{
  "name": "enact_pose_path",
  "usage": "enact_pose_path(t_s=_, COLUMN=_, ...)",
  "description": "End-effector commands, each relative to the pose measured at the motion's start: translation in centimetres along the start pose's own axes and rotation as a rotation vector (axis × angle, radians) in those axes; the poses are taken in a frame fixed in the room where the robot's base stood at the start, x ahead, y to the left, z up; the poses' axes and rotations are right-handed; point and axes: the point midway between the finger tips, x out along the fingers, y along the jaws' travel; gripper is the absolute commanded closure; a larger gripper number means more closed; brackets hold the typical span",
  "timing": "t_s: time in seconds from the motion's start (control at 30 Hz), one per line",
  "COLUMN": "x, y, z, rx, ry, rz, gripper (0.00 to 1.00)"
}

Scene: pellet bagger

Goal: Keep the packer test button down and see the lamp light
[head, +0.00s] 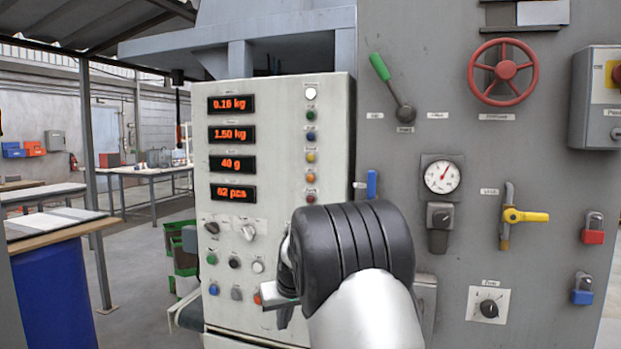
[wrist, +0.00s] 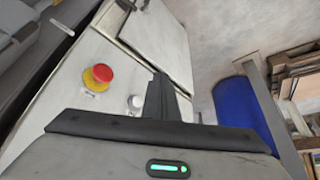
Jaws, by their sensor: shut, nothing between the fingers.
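The pale control panel (head: 278,140) carries a column of small lamps (head: 310,145) at its upper right. The top lamp (head: 311,93) looks bright white; the others are green, blue, yellow, orange and red. Lower down are small push buttons, including a white button (head: 258,267), a green one (head: 211,258) and a blue one (head: 213,289). Their labels are too small to read, so I cannot tell which is the test button. My gripper (head: 285,317) is at the panel's lower right, partly hidden by my arm. In the wrist view its fingers (wrist: 160,97) are shut and empty, beside a white round control (wrist: 135,101); contact is unclear.
A red mushroom button on yellow (wrist: 98,77) is near the fingers in the wrist view. The grey wall holds a green-handled lever (head: 380,68), red handwheel (head: 503,72), gauge (head: 442,176) and yellow valve handle (head: 525,215). A blue drum (head: 60,290) stands left, with open floor between.

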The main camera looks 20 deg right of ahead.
Motion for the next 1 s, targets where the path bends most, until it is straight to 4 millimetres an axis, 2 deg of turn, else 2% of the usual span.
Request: enact_pose_path(t_s=1.0, x=3.9, y=1.3, z=-4.5, rx=0.0, ry=-0.001, rz=0.0, gripper=1.0)
